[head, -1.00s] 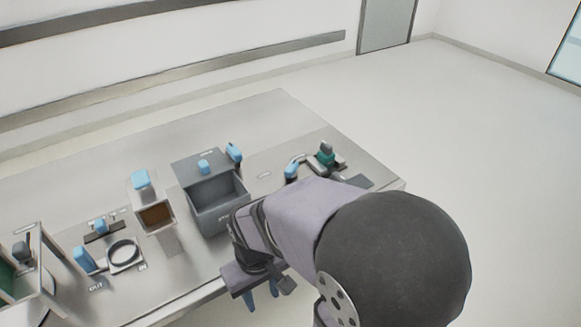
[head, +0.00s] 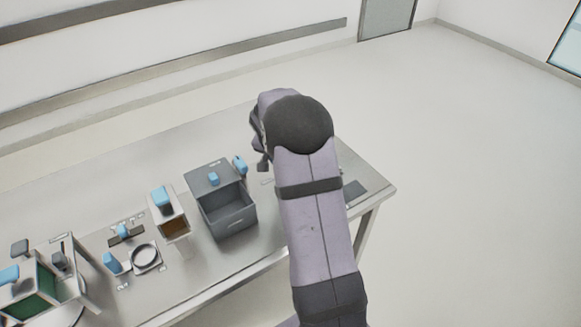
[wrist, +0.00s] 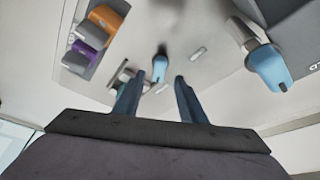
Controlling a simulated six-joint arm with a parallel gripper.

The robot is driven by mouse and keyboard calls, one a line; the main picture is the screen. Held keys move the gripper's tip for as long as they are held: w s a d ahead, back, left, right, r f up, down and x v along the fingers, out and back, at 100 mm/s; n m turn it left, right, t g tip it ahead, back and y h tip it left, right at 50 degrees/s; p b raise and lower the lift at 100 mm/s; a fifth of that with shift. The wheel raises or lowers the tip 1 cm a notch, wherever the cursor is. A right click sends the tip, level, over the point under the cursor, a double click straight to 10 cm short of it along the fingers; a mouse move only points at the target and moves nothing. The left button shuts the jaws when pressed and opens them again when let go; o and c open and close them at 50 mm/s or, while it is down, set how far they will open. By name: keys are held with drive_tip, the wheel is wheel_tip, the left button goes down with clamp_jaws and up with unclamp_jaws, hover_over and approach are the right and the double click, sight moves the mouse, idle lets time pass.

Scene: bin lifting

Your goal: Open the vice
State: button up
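The vice is hidden behind my arm in the head view. In the wrist view its blue handle (wrist: 160,66) shows between and beyond my fingertips. A grey and green part (wrist: 121,82), which looks like the vice body, lies just left of it, partly covered by my left finger. My gripper (wrist: 158,77) is open, with two dark blue fingers spread apart and nothing between them that it grips. The handle appears further off than the fingertips; I cannot tell the exact gap.
The grey bin (head: 226,208) with a blue-handled lever (wrist: 268,67) stands left of my arm. Orange (wrist: 106,17) and purple (wrist: 91,51) blocks lie at the left in the wrist view. Other blue-handled fixtures, including a box (head: 170,215), stand further left. Bare tabletop surrounds the vice handle.

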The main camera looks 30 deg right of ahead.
drive_tip(key=shift+d+p+x, duration=0.2)
drive_tip(key=shift+p+x, duration=1.2)
drive_tip(key=shift+x, duration=2.25)
drive_tip(key=shift+w, duration=0.15)
drive_tip(key=shift+r, duration=0.1)
clamp_jaws()
